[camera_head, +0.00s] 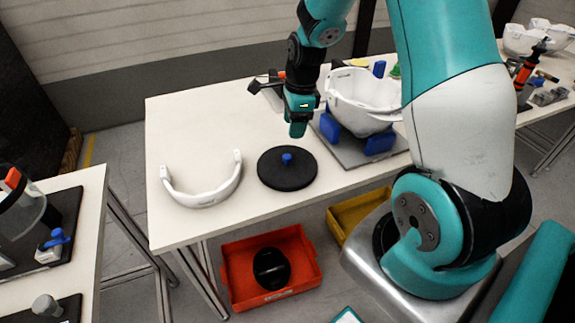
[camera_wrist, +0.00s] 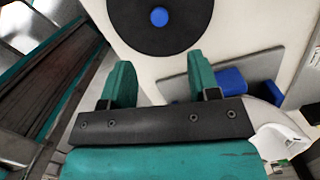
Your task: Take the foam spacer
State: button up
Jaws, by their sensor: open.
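A round black disc (camera_head: 275,171) with a small blue piece (camera_head: 287,159) on it lies on the white table. The wrist view shows the disc (camera_wrist: 135,33) and blue piece (camera_wrist: 160,17) at the top. I cannot tell for certain which thing is the foam spacer. My gripper (camera_head: 297,131) hangs above the table, just behind the disc in the head view. In the wrist view, the teal fingers of my gripper (camera_wrist: 160,77) are apart with nothing between them.
A white curved band (camera_head: 205,195) lies left of the disc. A white helmet shell (camera_head: 362,95) rests on blue blocks (camera_head: 379,143) to the right, close to my gripper. A red bin (camera_head: 237,291) holding a black object and a yellow bin (camera_head: 345,213) sit below the table.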

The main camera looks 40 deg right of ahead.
aim_at(287, 157)
jog(key=f, duration=0.3)
jog(key=a+f+p, duration=0.1)
jog(key=f, duration=0.7)
jog(key=shift+w+a+f+p, duration=0.1)
jog(key=shift+w+a+p, duration=0.2)
jog(key=shift+w, duration=0.1)
jog(key=shift+c, duration=0.3)
jog(key=c, duration=0.9)
